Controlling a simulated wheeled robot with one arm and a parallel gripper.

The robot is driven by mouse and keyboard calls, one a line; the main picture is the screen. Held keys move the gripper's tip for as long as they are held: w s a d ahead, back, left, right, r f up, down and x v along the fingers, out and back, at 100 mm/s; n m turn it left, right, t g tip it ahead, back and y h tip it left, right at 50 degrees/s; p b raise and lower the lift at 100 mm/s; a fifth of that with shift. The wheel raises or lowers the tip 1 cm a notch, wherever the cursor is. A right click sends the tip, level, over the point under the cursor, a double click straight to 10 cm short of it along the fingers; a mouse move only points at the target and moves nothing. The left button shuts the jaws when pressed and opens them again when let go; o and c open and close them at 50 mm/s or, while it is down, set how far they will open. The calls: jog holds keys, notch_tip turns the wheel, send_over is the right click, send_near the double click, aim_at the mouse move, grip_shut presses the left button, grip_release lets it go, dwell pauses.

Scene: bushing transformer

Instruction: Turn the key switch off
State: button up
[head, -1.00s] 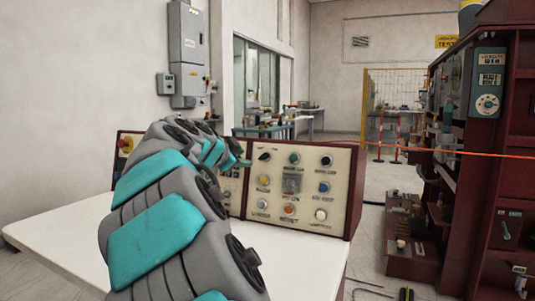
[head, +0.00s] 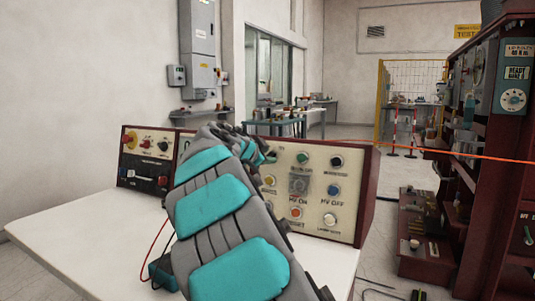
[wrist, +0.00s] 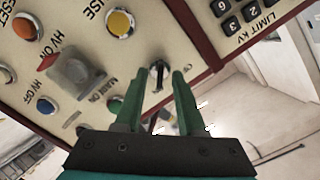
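The key switch (wrist: 157,72) is a small black knob on a round base in the cream control panel (head: 345,160). In the wrist view it sits near the panel's edge, beside the "MAIN ON" lettering. My gripper (wrist: 159,76) has two green fingers. They are apart, one on each side of the key switch, with visible gaps to it. Whether the fingertips reach as deep as the knob is hard to tell. In the head view, my arm hides the key switch and most of the gripper.
A green button (wrist: 115,104), a yellow button (wrist: 120,23) and a clear-covered button (wrist: 76,70) are close by. A second panel (head: 147,157) stands left on the white table (head: 90,232). A dark red cabinet (head: 495,180) stands right.

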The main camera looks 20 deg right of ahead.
jog(key=shift+d, duration=0.1)
jog(key=shift+c, duration=0.4)
grip_shut()
